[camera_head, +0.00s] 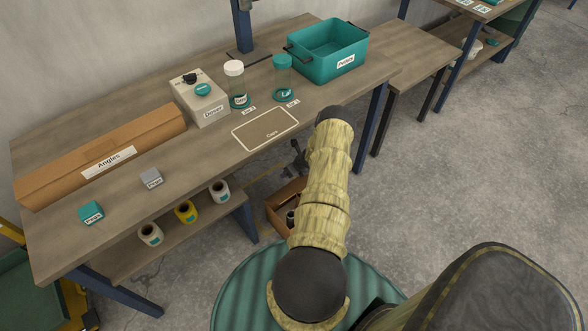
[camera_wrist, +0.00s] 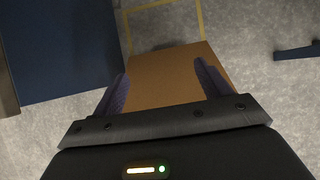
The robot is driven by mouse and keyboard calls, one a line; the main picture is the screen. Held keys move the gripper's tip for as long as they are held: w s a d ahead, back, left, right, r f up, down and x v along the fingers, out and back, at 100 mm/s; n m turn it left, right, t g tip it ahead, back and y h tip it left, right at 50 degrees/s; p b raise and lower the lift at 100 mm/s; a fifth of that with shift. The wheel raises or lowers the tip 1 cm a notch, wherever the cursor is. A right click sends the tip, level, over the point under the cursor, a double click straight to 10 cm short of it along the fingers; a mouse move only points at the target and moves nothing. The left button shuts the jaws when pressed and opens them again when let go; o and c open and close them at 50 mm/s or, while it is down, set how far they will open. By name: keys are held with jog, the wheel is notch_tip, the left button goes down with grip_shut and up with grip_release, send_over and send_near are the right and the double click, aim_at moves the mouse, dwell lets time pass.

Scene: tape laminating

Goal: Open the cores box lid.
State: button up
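A brown box (camera_head: 278,208) stands on the floor by the front of the bench, partly hidden behind my arm. I cannot read a label on it, and dark shapes show at its top. In the wrist view, a plain brown surface (camera_wrist: 165,85) of the box lies between and beyond my fingers. My gripper (camera_wrist: 162,68) is open, with the two fingers wide apart and nothing held. In the head view, the dark end of my arm (camera_head: 297,160) is above the box, by the bench edge. I cannot tell whether the fingers touch the box.
The wooden bench (camera_head: 150,185) carries a long brown Angles box (camera_head: 100,155), jars, a dispenser and a teal tub (camera_head: 328,50). Several rolls (camera_head: 186,211) stand on the lower shelf. Yellow tape (camera_wrist: 200,20) marks the floor near the box. Open floor lies to the right.

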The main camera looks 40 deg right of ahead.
jog(key=shift+s, duration=0.1)
jog(key=p+v, duration=0.2)
jog(key=v, duration=1)
dwell(0.4)
